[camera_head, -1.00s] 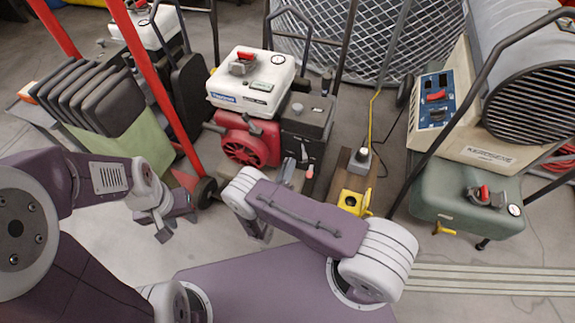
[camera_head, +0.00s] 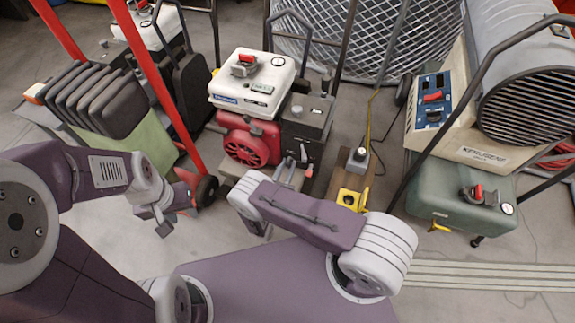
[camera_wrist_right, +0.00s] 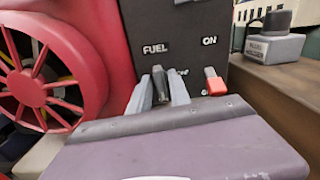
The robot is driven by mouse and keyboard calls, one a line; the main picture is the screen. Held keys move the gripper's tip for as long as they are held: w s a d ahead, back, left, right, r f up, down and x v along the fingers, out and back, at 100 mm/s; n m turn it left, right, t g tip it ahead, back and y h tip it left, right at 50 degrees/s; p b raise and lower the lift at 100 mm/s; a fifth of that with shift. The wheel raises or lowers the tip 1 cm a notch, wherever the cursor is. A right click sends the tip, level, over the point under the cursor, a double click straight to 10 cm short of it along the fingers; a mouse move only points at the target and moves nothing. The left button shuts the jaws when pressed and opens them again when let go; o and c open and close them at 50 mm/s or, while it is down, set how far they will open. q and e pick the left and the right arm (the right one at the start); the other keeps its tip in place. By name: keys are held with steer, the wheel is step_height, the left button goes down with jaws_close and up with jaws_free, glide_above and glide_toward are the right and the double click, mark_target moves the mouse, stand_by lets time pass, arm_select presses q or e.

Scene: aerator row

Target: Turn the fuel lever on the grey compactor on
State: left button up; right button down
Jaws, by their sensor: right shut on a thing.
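The machine with a white tank (camera_head: 252,75), a red fan cover (camera_head: 245,145) and a dark grey control box (camera_head: 306,125) stands ahead of me. In the right wrist view the box face reads FUEL on the left and ON on the right. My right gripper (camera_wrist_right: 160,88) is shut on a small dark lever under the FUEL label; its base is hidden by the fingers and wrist. A red-tipped lever (camera_wrist_right: 214,83) stands just right of the fingers, apart from them, below ON. My left gripper (camera_head: 163,220) hangs over bare floor, away from the machine; its jaw opening is unclear.
A small grey box (camera_head: 358,160) on a brown beam and a yellow bracket (camera_head: 350,198) are right of the machine. A green tank unit (camera_head: 455,195) with a beige heater stands further right. Red poles and dark stacked plates (camera_head: 105,95) are at the left.

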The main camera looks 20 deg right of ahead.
steer(key=shift+m, duration=0.5)
steer(key=c, duration=1.5)
jaws_free()
steer(key=shift+o, duration=0.2)
